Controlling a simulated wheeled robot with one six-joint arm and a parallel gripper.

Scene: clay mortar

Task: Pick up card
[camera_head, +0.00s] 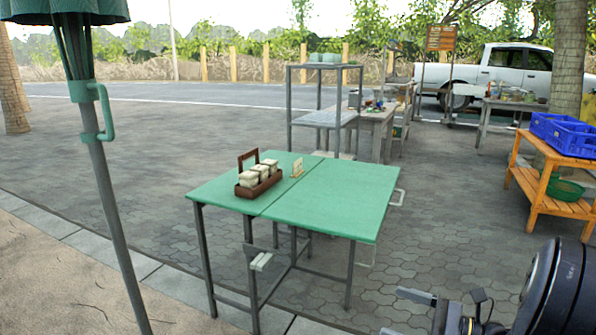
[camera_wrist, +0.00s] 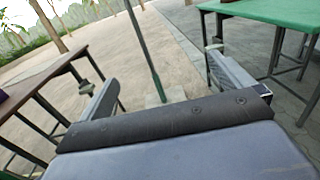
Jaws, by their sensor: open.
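A small cream card (camera_head: 297,167) stands upright on the green folding table (camera_head: 335,197), just right of a brown caddy. The card is not visible in the wrist view, where part of the green table (camera_wrist: 260,11) shows at the upper right. My gripper (camera_head: 405,314) is at the lower right of the head view, apart from the table and in front of it to the right. In the wrist view my gripper (camera_wrist: 165,88) has its two fingers wide apart with nothing between them.
The brown caddy (camera_head: 247,188) holds white-lidded jars beside the card. A grey parasol pole (camera_head: 112,205) stands left. A metal shelf (camera_head: 320,118) stands behind the table. A wooden rack (camera_head: 545,185) with blue crates (camera_head: 565,135) is right. Paving between table and rack is clear.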

